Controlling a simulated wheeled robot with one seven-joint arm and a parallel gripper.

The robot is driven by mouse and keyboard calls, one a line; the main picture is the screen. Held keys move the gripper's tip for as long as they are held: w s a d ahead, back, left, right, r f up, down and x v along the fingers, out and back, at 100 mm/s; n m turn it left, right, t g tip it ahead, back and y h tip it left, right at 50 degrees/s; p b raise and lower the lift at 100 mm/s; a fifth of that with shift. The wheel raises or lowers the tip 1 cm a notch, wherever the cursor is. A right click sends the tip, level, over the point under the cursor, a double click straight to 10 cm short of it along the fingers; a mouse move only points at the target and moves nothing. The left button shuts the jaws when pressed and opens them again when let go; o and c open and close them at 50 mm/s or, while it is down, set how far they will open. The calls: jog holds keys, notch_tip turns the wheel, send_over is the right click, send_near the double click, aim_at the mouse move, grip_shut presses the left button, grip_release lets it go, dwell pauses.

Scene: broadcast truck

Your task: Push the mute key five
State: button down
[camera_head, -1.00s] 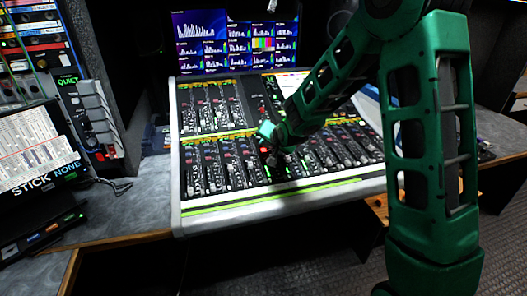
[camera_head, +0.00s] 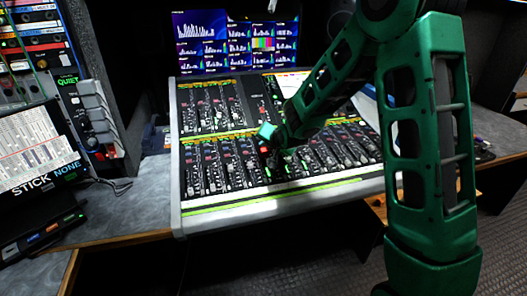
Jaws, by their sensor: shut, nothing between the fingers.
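The mixing console (camera_head: 177,190) stands on the desk in the middle of the head view, with rows of small keys and faders under yellow-green strips. The mute key five is too small to pick out among the keys. My green arm reaches in from the right across the console. My gripper (camera_head: 268,150) is at the arm's far end, low over the middle of the lower channel row. It is shut and empty, and dark against the dark panel. I cannot tell whether its tips touch a key. The arm hides part of the right half of the console.
Screens (camera_head: 236,42) with level graphs stand behind the console. Bare grey desk (camera_head: 125,205) lies left of the console.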

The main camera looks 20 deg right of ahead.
jog(key=shift+f, duration=0.45)
dwell(0.6)
jog(key=shift+r, duration=0.15)
jog(key=shift+s+r, duration=0.1)
jog(key=shift+r, duration=0.65)
notch_tip(320, 180, up, 6)
jog(key=shift+s, duration=0.4)
dwell(0.4)
